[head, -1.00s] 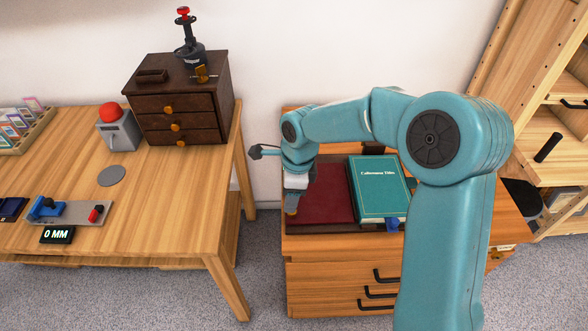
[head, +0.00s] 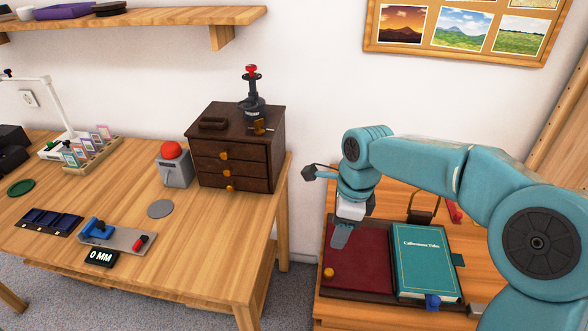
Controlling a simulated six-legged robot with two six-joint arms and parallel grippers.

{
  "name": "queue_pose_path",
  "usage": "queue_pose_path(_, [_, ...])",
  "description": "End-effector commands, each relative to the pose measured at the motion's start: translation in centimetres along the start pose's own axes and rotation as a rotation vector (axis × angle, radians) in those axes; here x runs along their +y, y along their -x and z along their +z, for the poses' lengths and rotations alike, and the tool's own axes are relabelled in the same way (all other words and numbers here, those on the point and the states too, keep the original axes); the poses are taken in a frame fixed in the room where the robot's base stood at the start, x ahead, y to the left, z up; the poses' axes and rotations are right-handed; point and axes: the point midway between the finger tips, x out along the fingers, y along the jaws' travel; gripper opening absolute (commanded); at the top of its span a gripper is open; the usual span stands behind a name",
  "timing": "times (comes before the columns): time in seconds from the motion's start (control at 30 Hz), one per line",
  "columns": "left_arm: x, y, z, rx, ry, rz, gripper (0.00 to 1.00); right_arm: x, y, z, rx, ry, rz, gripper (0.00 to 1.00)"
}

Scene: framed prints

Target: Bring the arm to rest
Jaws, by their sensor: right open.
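My right arm comes in from the right, in teal, bent at the elbow and reaching over a low wooden cabinet (head: 318,305). My right gripper (head: 341,236) points down above the left part of a dark red panel (head: 365,262) on the cabinet top. It is open, with nothing seen between its fingers. A round orange knob (head: 328,271) lies just below and left of the fingertips, apart from them in the picture. My left gripper is not in view.
A teal book (head: 424,262) lies right of the panel. A shelf (head: 150,20) and picture frame (head: 455,45) are on the wall.

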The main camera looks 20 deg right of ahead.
Motion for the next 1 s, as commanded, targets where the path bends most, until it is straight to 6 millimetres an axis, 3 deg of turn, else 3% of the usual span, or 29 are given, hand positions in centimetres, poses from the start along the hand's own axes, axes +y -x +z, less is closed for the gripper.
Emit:
queue_pose_path(0.17, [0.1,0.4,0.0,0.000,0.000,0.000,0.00,0.0,-1.0,-0.2,0.016,-0.005,0.030,0.52])
queue_pose_path(0.27, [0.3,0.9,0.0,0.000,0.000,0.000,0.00,1.8,-5.2,-0.5,0.073,0.006,0.148,0.52])
queue_pose_path(0.37, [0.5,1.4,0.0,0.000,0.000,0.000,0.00,5.8,-11.1,-1.0,0.119,0.035,0.309,0.52])
queue_pose_path(0.47, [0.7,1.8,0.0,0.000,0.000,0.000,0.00,10.6,-17.0,-1.1,0.085,0.176,0.426,0.52])
queue_pose_path(0.6, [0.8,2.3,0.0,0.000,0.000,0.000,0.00,18.2,-23.8,-1.4,-0.064,0.505,0.512,0.52])
queue_pose_path(0.7, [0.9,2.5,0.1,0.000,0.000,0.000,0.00,23.0,-26.8,-1.7,-0.195,0.785,0.487,0.52])
queue_pose_path(0.8, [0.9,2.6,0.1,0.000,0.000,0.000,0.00,26.1,-28.5,-1.9,-0.296,1.081,0.393,0.52])
queue_pose_path(0.9, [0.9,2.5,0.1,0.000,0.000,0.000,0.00,26.8,-29.3,-1.7,-0.338,1.370,0.242,0.52])
queue_pose_path(1.0, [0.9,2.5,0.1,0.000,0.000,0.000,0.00,25.5,-29.5,-1.2,-0.319,1.612,0.080,0.52])
